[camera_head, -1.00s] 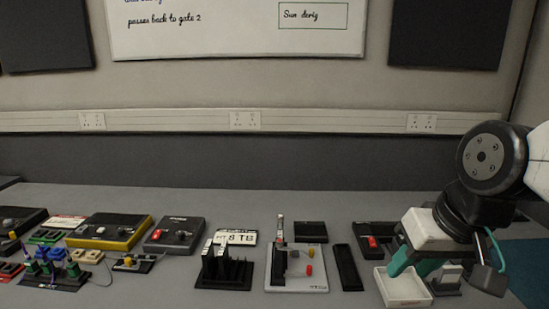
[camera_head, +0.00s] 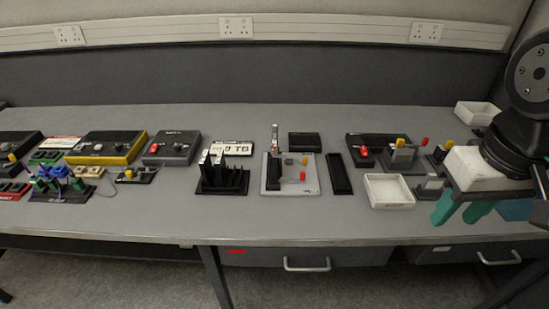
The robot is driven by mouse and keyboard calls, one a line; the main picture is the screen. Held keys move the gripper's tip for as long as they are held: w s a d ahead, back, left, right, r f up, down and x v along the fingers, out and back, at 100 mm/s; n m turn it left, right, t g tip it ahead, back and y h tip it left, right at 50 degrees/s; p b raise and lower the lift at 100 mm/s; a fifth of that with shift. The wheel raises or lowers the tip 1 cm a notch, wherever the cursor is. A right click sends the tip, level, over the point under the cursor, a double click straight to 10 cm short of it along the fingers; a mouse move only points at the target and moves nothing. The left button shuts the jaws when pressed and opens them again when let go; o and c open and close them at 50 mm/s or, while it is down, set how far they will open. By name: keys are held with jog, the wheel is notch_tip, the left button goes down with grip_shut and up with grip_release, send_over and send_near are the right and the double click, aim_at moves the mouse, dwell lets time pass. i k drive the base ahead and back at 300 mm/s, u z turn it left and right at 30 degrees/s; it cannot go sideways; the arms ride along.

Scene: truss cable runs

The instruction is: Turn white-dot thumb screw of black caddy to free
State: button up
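My gripper (camera_head: 461,212) is at the right, with teal fingers pointing down near the table's front edge. The fingers are apart and nothing shows between them. Several black holders stand on the table, and I cannot tell for sure which is the black caddy. One is a black slotted rack (camera_head: 222,180) left of centre, with pale-topped uprights. Another is a small black base with a yellow knob (camera_head: 129,174), further left. No white dot on a thumb screw can be made out at this size. My gripper is far to the right of both.
A white tray (camera_head: 389,192) lies left of my gripper, and another white tray (camera_head: 477,112) is at the back right. A grey plate with a red knob (camera_head: 303,176) and a black strip tray (camera_head: 339,174) lie between. The back of the table is mostly clear.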

aim_at(274, 127)
jog(key=z, duration=2.05)
jog(key=k, duration=0.95)
jog(key=u, duration=2)
jog(key=i, duration=1)
